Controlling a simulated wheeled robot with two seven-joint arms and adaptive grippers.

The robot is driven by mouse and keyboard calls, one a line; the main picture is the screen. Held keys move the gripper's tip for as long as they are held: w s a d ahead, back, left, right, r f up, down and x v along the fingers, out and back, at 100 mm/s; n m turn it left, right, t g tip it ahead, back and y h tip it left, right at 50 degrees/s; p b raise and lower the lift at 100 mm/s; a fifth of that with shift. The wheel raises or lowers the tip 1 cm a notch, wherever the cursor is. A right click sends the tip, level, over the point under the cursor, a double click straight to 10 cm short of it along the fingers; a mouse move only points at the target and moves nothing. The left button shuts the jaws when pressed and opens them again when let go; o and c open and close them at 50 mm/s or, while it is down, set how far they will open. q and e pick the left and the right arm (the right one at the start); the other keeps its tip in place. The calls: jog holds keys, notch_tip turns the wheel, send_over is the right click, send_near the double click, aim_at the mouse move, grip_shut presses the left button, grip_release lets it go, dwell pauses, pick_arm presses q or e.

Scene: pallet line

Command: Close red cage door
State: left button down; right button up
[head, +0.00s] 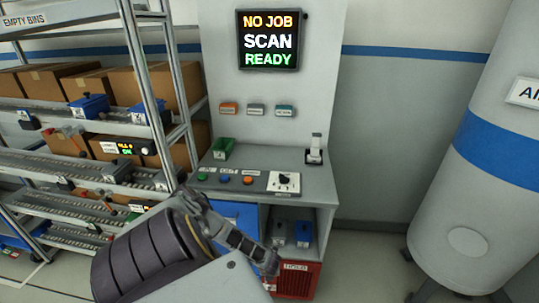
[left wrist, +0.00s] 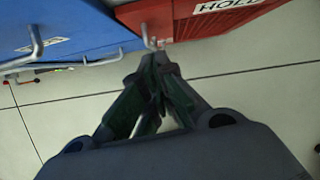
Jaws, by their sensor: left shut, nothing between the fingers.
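The red cage (head: 298,284) is low at the right of the grey station, with a white label on its front. In the left wrist view its red door (left wrist: 188,22) spans the top, with part of a HOLD label at upper right. A pale hook-like handle (left wrist: 148,36) juts from the red front. I cannot tell whether the door is flush or ajar. My left gripper (head: 270,264) is shut and empty, just in front of the cage. In the left wrist view its fingertips (left wrist: 156,62) are close to the handle; contact is unclear. My right gripper is not in view.
A blue front (left wrist: 60,30) with wire handles is left of the red one. A shelf rack (head: 150,95) stands left and a large white tank (head: 480,150) right. Floor before the cage is clear.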

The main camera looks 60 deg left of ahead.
pick_arm(q)
jog(key=v, duration=0.3)
jog(key=shift+s+d+r+p, duration=0.1)
jog(key=shift+r+p, duration=0.2)
jog(key=shift+r, duration=0.05)
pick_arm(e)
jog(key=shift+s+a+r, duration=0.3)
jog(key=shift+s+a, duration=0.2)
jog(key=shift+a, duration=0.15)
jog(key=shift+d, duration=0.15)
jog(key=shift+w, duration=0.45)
